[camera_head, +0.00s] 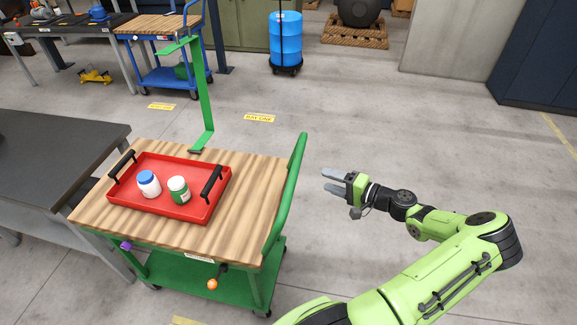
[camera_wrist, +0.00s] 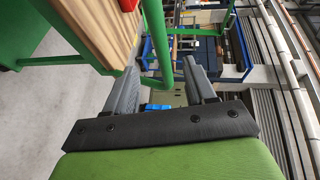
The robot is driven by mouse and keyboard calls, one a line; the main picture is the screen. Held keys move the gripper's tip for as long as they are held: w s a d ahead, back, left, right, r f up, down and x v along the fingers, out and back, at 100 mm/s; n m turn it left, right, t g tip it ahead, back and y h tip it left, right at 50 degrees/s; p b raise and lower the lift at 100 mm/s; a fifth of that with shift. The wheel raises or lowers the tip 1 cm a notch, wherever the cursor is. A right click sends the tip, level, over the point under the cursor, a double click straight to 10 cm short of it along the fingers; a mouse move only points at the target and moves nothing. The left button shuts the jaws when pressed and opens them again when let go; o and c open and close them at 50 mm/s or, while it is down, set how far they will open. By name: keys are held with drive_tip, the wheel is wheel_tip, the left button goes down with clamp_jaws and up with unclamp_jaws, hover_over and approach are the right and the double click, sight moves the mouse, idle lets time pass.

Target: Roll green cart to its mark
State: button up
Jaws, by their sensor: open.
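The green cart (camera_head: 190,245) has a wood-grain top and a green lower shelf. A tall green post rises at its back. Its curved green handle (camera_head: 289,195) is on the right side. A red tray (camera_head: 205,212) with black grips sits on the top, holding two jars. My gripper (camera_head: 324,181) is open and empty, to the right of the handle and apart from it. In the wrist view the handle (camera_wrist: 156,30) shows between the fingers of my gripper (camera_wrist: 160,80). Yellow floor labels lie behind the cart (camera_head: 259,118) (camera_head: 161,106); which is its mark I cannot tell.
A dark table (camera_head: 50,160) stands close to the cart's left. A blue cart (camera_head: 165,60), a blue drum (camera_head: 285,42) and a yellow jack (camera_head: 95,76) are farther back. A partial yellow label (camera_head: 186,321) shows at the bottom edge. Floor behind and right is clear.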

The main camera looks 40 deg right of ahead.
sight(295, 169)
drive_tip(key=x, duration=1.3)
drive_tip(key=shift+w+a+f, duration=0.1)
drive_tip(key=shift+f, duration=0.05)
clamp_jaws()
